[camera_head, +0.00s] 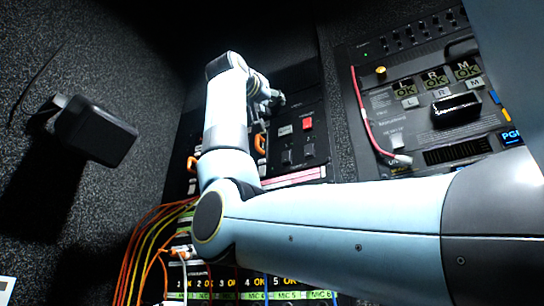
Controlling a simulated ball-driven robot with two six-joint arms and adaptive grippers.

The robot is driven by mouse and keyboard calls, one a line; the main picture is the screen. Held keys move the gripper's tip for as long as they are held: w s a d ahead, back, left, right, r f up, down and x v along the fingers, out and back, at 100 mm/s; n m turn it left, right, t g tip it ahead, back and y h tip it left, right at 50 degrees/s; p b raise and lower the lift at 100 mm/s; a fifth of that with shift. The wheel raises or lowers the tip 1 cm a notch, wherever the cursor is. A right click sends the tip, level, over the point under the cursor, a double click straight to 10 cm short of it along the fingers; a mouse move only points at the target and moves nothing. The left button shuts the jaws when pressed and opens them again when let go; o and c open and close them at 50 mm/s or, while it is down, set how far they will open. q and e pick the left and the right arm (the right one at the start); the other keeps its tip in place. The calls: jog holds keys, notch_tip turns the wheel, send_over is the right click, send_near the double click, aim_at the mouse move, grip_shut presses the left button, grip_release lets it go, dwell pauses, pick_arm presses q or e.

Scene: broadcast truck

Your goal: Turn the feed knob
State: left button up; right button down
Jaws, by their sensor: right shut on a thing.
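My right arm reaches in from the right and bends up to the dark panel at the back. My right gripper (273,99) is at the upper part of this panel (313,122), seen small and from behind the wrist. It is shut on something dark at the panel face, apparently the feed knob. The knob itself is hidden by the fingers and the shadow, so its angle cannot be told. My left gripper is not in view.
A red button (307,123) sits right of the gripper. Orange and yellow cables (140,245) hang lower left. A black box (95,131) juts from the left wall. The right panel (375,105) carries a pink cable (364,113) and a brass-coloured knob (381,72).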

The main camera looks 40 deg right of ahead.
jog(key=m+g+p, duration=0.1)
jog(key=m, duration=0.1)
jog(key=m+g+p, duration=0.1)
jog(key=m+p, duration=0.1)
jog(key=shift+w+r+h, duration=0.15)
jog(key=shift+r+h, duration=0.05)
jog(key=shift+h, duration=0.1)
jog(key=m+g+p, duration=0.1)
jog(key=m+g, duration=0.1)
jog(key=m, duration=0.2)
jog(key=shift+w+p, duration=0.1)
jog(key=shift+p, duration=0.2)
jog(key=m+g, duration=0.1)
jog(key=m, duration=0.1)
jog(key=shift+a+f+m+g, duration=0.1)
jog(key=shift+m+g, duration=0.2)
jog(key=shift+m, duration=0.1)
jog(key=m+g, duration=0.1)
jog(key=m, duration=0.2)
jog(key=shift+m+g, duration=0.3)
jog(key=shift+m, duration=0.1)
jog(key=m+g+y, duration=0.1)
jog(key=m, duration=0.2)
jog(key=m+y, duration=0.1)
jog(key=m, duration=0.2)
jog(key=shift+w+g, duration=0.2)
jog(key=shift+g, duration=0.2)
jog(key=shift+y, duration=0.3)
